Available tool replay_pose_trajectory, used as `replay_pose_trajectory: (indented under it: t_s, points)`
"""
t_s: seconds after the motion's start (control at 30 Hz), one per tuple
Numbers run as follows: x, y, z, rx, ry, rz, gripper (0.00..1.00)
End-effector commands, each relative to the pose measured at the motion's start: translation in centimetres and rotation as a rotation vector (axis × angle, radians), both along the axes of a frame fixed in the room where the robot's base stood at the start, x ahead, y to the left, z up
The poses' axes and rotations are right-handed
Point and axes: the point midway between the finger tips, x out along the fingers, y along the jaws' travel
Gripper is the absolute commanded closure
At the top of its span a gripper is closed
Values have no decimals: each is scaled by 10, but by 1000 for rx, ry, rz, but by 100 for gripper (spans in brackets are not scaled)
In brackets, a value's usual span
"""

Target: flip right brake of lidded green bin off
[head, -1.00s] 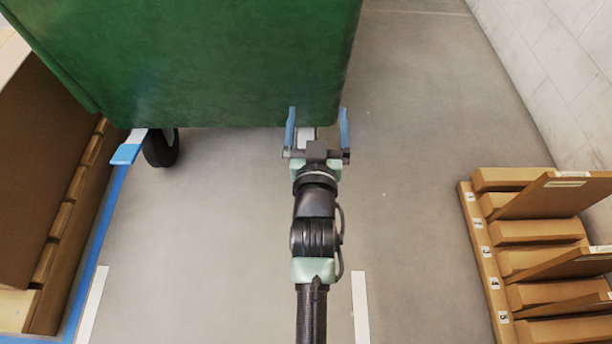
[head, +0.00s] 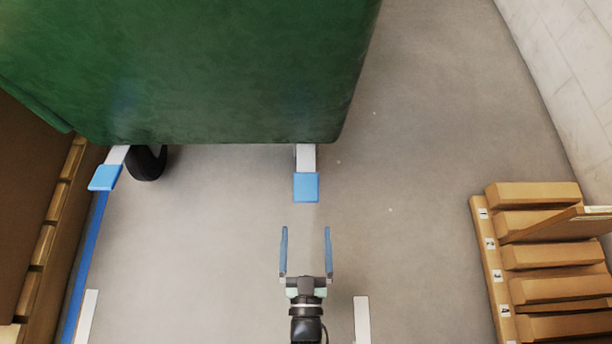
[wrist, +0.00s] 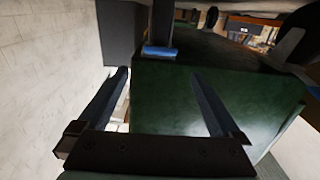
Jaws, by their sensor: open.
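The green bin (head: 200,70) fills the upper left of the head view; its lid cannot be made out. Its right brake is a blue pedal (head: 306,187) on a pale lever that sticks out from under the bin's near edge. A blue pedal also shows in the wrist view (wrist: 158,51), beyond the fingertips. The left brake's blue pedal (head: 105,178) sits beside a black wheel (head: 147,162). My gripper (head: 305,230) is open and empty, its two blue fingers pointing at the right pedal. In the head view it appears lower than the pedal, with a gap of floor between.
A wooden rack (head: 540,258) with numbered slots stands at the right, near a pale block wall (head: 570,70). Brown shelving (head: 30,210) lines the left side. The floor (head: 220,240) around my gripper is clear, with white and blue tape lines.

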Motion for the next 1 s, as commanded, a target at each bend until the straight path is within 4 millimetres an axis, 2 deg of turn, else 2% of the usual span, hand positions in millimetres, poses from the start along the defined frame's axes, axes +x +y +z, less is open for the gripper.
replay_pose_trajectory:
  t_s: [0.3, 0.5, 0.7, 1.0]
  points:
    - [66, -1, -3, 0, -8, -1, 0]
    - [101, 0, -2, 0, -6, 0, 0]
    - [117, 0, -1, 0, -2, 0, 0]
    - [120, 0, 1, 0, -1, 0, 0]
